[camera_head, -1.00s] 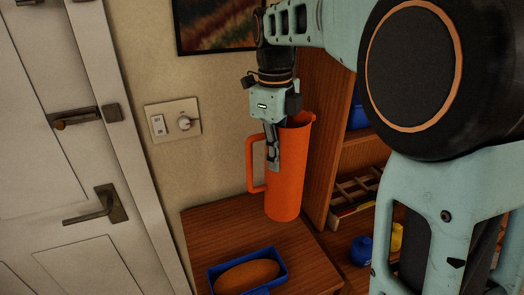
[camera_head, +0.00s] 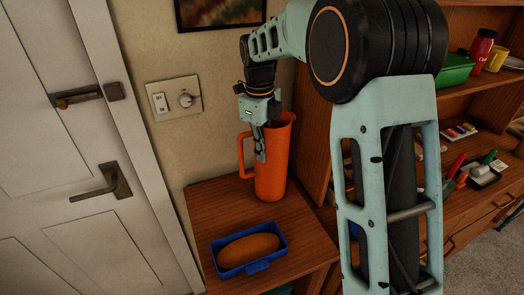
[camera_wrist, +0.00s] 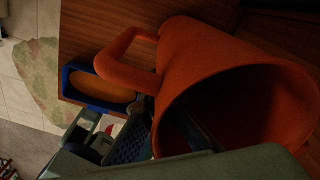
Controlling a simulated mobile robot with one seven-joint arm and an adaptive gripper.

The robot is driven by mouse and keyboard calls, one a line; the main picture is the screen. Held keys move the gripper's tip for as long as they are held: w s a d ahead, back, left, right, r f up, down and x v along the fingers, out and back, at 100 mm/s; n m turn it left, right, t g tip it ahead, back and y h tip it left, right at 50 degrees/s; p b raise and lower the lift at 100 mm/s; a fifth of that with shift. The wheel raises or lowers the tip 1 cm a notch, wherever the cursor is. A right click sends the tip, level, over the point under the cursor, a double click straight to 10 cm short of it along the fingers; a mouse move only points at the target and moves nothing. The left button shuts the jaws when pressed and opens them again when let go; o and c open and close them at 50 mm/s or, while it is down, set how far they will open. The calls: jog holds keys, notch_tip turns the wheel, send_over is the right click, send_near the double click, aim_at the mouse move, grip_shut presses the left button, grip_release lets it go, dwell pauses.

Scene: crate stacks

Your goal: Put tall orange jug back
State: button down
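The tall orange jug (camera_head: 273,165) is upright at the back of the small wooden table (camera_head: 205,203), beside the bookcase side. Its handle points left. In the wrist view the jug (camera_wrist: 205,55) fills the right half, with its open mouth facing the camera. My gripper (camera_head: 260,157) is at the jug's upper left wall, between the rim and the handle. In the wrist view one finger (camera_wrist: 130,142) lies outside the wall and a dark part shows inside the mouth, so it is shut on the jug's wall. I cannot tell whether the base touches the table.
A blue tray (camera_head: 279,258) with an orange-brown loaf-like item (camera_head: 248,250) sits at the table's front. Bookcase shelves (camera_head: 470,95) with a green bin (camera_head: 456,70) and small items stand at right. A white door (camera_head: 60,190) is at left.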

jog(key=shift+f, duration=0.1)
jog(key=c, duration=2.6)
grip_release()
jog(key=o, duration=0.4)
jog(key=shift+o, duration=0.2)
notch_tip(320, 180, up, 12)
jog(key=shift+w+a+r, duration=0.1)
jog(key=shift+w+a, duration=0.05)
jog(key=shift+r, duration=0.1)
